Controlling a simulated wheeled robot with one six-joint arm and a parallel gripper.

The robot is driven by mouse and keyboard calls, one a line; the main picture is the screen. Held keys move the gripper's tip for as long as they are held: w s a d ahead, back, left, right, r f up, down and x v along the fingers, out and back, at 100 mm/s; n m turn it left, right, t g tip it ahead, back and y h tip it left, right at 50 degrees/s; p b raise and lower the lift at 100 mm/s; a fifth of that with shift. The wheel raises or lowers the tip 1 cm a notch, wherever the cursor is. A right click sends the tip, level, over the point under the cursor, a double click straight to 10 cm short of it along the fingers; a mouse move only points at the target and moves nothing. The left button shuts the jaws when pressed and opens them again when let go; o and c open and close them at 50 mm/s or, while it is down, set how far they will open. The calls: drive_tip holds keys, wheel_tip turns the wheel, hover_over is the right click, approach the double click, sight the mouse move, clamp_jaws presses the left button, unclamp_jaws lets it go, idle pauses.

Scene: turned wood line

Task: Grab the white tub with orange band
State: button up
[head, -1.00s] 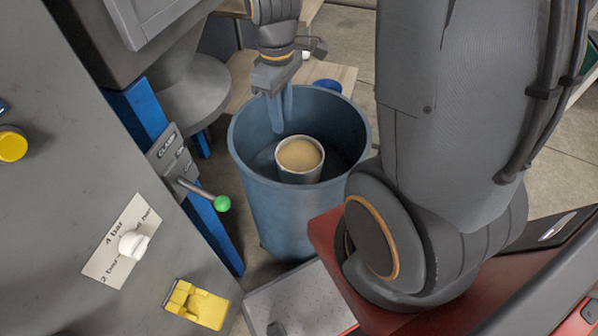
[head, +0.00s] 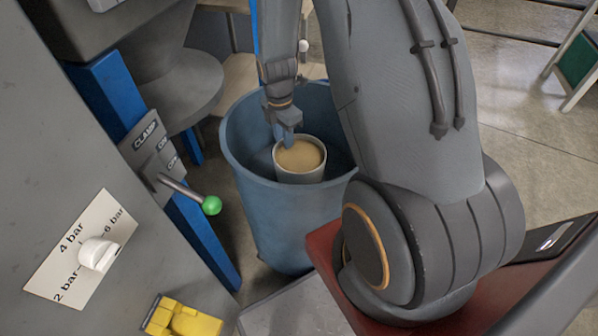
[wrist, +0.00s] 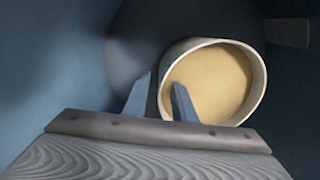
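The tub (head: 300,172) stands inside a blue barrel (head: 262,190). It is white with a tan filling, and no orange band shows from here. In the wrist view the tub (wrist: 258,99) has its round mouth turned towards the camera. My gripper (head: 288,138) is down in the barrel at the tub's far left rim. In the wrist view my gripper (wrist: 164,80) has its two blue fingers apart. One finger is left of the tub and the other overlaps its mouth, with the near rim between them. I cannot tell whether they touch it.
The barrel wall surrounds the tub and my gripper closely. A grey machine panel with a green-knobbed lever (head: 211,205), a pressure dial (head: 98,254) and a yellow part (head: 183,316) is at the left. Open floor (head: 520,110) lies at the right.

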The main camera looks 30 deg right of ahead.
sight(300, 167)
drive_tip(key=f, duration=0.5)
drive_tip(key=shift+s+d+b, duration=0.2)
drive_tip(key=shift+s+b, duration=0.05)
drive_tip(key=shift+b, duration=0.05)
clamp_jaws()
idle(1.1)
